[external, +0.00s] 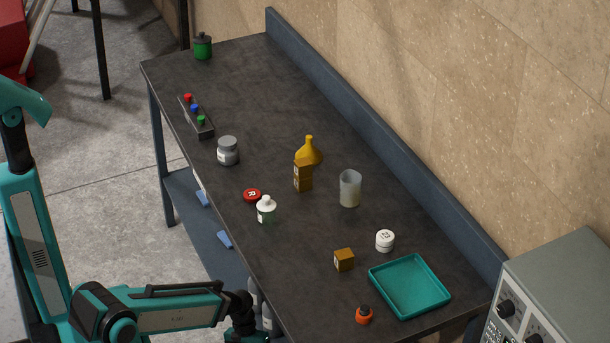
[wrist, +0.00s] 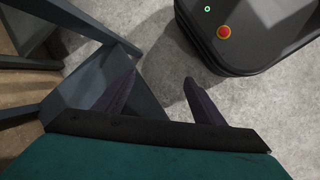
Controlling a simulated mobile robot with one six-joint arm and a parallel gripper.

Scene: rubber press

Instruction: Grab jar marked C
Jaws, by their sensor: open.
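I cannot read a C on any jar. A grey jar with a grey lid (external: 228,151) stands upright on the dark workbench (external: 310,235), left of centre, with an unreadable label. A low white jar (external: 385,241) with small dark marks on its lid stands near the teal tray. A green jar with a dark lid (external: 202,46) stands at the far end. My gripper (wrist: 160,95) is open and empty in the wrist view, its two dark fingers apart above the floor. In the external view my arm reaches low beside the bench's near edge, and the gripper's fingers are not clear there.
The bench also holds a white-capped bottle (external: 266,210), a red disc (external: 252,195), a yellow flask (external: 309,150), brown boxes (external: 344,260), a translucent beaker (external: 350,188), an orange bottle (external: 363,315), a teal tray (external: 410,286) and a button strip (external: 196,118). Bench legs show in the wrist view.

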